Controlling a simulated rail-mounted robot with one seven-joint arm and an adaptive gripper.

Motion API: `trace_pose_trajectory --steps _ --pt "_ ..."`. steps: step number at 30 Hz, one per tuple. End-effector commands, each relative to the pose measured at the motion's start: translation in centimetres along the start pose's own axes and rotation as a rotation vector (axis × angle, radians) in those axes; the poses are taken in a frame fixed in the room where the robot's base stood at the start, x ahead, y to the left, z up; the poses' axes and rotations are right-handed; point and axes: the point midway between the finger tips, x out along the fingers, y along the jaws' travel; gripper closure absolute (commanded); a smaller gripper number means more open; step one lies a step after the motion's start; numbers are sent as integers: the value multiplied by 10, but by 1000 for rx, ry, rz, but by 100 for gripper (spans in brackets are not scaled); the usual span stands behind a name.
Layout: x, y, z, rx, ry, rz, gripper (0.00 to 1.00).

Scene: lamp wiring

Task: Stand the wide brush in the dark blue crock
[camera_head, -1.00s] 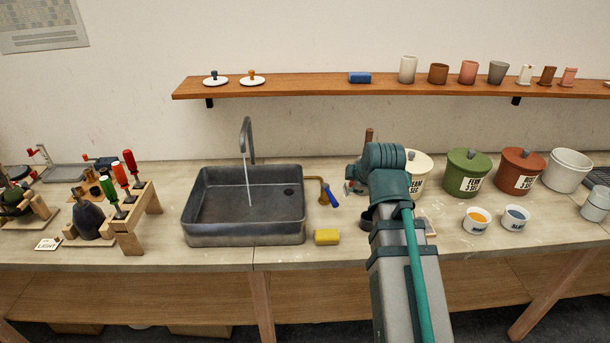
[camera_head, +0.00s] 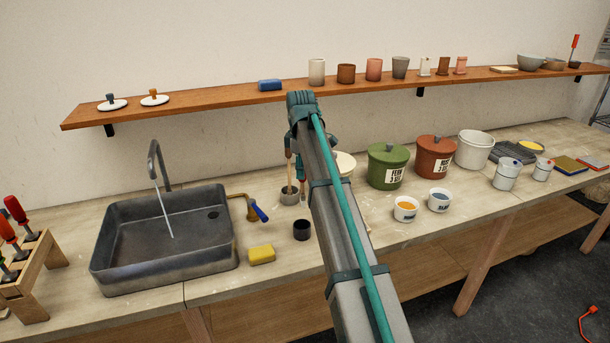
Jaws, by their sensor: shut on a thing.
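My gripper (camera_head: 300,168) is mostly hidden behind my own arm; a teal part of it shows over the counter, right of the sink. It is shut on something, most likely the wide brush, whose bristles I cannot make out. A thin brown handle (camera_head: 289,172) stands upright just left of the gripper, above a small grey pot (camera_head: 289,197). I cannot tell whether the handle is in the jaws or only in the pot. A small, very dark pot (camera_head: 301,231), which looks like the dark blue crock, stands in front of the grey one. Its mouth looks empty.
The sink (camera_head: 165,240) with running water lies left, with a brass tap with a blue handle (camera_head: 258,212) and a yellow sponge (camera_head: 262,255) beside it. Green (camera_head: 387,166) and red-brown (camera_head: 435,158) lidded buckets and small glaze cups (camera_head: 406,209) stand right. A shelf (camera_head: 220,104) runs above.

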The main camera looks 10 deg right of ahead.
Motion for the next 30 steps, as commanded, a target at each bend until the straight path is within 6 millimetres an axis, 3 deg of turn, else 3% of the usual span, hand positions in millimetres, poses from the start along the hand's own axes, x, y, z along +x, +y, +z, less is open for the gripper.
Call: trace_pose_trajectory --steps 7,23,30 --pt "-1 -6 3 31 -15 -88 100" --pt "-3 -7 3 30 -15 -91 100" --pt "22 -10 4 30 -15 -92 100"
